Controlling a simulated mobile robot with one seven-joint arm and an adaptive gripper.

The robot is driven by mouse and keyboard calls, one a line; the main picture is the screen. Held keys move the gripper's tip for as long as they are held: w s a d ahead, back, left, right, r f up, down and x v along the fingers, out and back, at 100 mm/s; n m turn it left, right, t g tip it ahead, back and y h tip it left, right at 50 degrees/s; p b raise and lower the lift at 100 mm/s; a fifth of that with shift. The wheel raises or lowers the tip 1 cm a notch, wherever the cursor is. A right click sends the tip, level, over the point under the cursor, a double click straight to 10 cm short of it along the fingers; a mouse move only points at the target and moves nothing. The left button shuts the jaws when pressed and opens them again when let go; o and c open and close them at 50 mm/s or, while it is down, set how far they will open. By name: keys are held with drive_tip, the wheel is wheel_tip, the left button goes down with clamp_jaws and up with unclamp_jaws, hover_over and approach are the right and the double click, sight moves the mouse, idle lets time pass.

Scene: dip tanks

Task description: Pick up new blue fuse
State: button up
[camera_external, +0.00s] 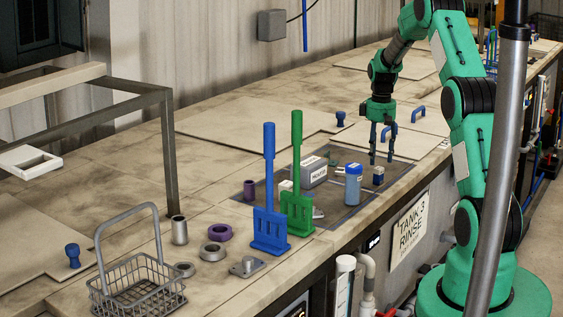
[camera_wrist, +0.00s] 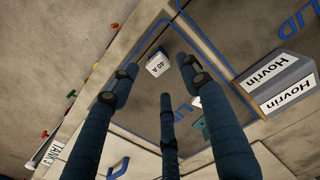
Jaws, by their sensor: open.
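The blue fuse (camera_external: 378,176) is a small dark blue block with a pale top. It stands on the dark grey mat (camera_external: 340,215) at the mat's right side. In the wrist view its white top (camera_wrist: 158,64) reads "40 A"; its sides are mostly hidden there. My gripper (camera_external: 381,159) points straight down just above the fuse, with its fingers spread and nothing between them. In the wrist view the dark blue fingers of my gripper (camera_wrist: 159,77) surround the label from left, right and below in the picture. I cannot see any finger touching the fuse.
Blue (camera_external: 270,225) and green (camera_external: 297,200) racks with tall handles stand further left. A wire basket (camera_external: 138,290) is at front left. Blue lid handles (camera_external: 418,113) rise behind.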

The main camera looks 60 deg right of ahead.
sight(379, 168)
drive_tip(key=shift+f, duration=0.95)
drive_tip(key=shift+f, duration=0.15)
drive_tip(key=shift+s+f+p, duration=0.15)
drive_tip(key=shift+f+p, duration=0.25)
drive_tip(key=shift+f, duration=2.05)
clamp_jaws()
